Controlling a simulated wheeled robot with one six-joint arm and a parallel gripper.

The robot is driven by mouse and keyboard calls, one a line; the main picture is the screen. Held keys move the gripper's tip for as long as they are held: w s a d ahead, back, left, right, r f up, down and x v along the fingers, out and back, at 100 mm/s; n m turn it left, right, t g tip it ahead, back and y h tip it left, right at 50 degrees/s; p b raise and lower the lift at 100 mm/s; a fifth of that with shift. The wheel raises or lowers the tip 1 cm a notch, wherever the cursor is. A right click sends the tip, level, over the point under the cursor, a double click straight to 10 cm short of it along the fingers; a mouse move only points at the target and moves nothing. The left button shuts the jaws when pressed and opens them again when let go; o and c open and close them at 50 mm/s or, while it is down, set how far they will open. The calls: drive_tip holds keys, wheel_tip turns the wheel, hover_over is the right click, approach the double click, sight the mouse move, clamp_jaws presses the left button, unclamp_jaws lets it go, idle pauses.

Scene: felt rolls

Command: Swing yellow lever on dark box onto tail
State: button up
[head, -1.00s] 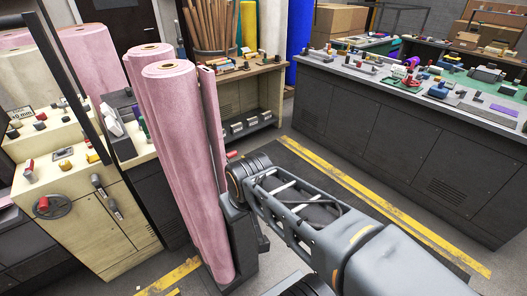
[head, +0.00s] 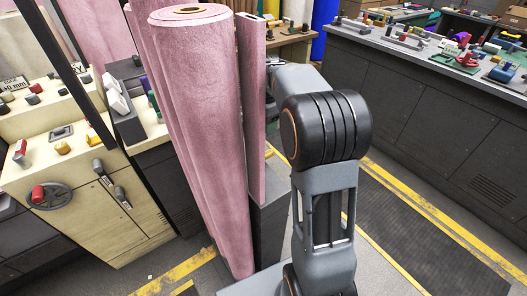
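A tall pink felt roll (head: 205,130) stands upright in the middle of the head view. A narrow pink strip (head: 252,110), which looks like its tail, stands upright along the roll's right side. A dark box (head: 268,215) stands at the foot of the strip, partly behind the roll. I cannot make out a yellow lever on it. My forearm reaches away behind my large black elbow joint, toward the far side of the strip. My gripper is hidden there, so its fingers and any hold do not show.
A cream control cabinet (head: 110,205) with knobs and a handwheel stands at left. A dark workbench (head: 420,110) with several small tools on top runs along the right. Open floor with a dark mat (head: 415,225) and yellow stripes lies between it and my arm.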

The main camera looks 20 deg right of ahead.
sight(266, 153)
drive_tip(key=f, duration=0.9)
drive_tip(key=f+b, duration=0.1)
drive_tip(key=f, duration=0.3)
drive_tip(key=shift+d+f, duration=0.25)
clamp_jaws()
